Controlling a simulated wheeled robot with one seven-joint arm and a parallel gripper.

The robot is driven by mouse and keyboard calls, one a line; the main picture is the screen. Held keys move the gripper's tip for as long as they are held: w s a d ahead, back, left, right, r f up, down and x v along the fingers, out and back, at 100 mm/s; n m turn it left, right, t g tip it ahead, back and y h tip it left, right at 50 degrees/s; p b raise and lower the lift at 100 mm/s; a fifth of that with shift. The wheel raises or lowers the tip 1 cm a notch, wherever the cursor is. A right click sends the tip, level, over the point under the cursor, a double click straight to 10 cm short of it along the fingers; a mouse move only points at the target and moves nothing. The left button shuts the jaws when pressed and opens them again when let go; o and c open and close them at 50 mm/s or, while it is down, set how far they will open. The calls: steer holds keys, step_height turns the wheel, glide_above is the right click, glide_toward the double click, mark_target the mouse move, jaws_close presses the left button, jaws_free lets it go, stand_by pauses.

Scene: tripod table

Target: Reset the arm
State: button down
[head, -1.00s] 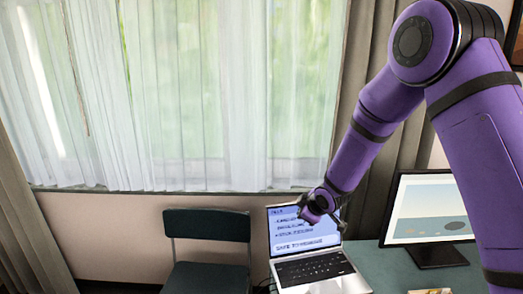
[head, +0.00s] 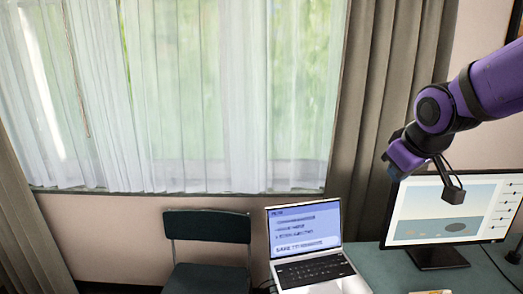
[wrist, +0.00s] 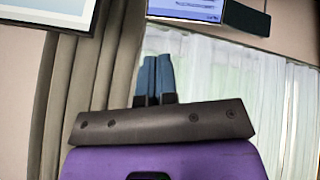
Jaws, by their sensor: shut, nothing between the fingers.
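My purple arm comes in from the right edge of the head view. My gripper (head: 393,167) hangs in the air in front of the window side, up and left of the monitor. In the wrist view, its two blue-grey fingers (wrist: 156,65) lie side by side, shut with nothing between them. The fingertips are small and hard to make out in the head view. The gripper touches nothing that I can see.
An open laptop (head: 307,228) and a monitor (head: 445,205) stand on the green desk (head: 390,265). A dark green chair (head: 207,227) is left of the laptop. Curtains (head: 180,90) cover the window behind. The space left of my gripper is free.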

steer(key=s+d+r+m, duration=0.1)
steer(key=s+m, duration=0.1)
steer(key=s, duration=0.7)
steer(key=s+d+r+m+g, duration=0.1)
steer(key=s+r+m, duration=0.1)
steer(key=s, duration=0.8)
steer(key=shift+d+m, duration=0.15)
steer(key=shift+m, duration=0.15)
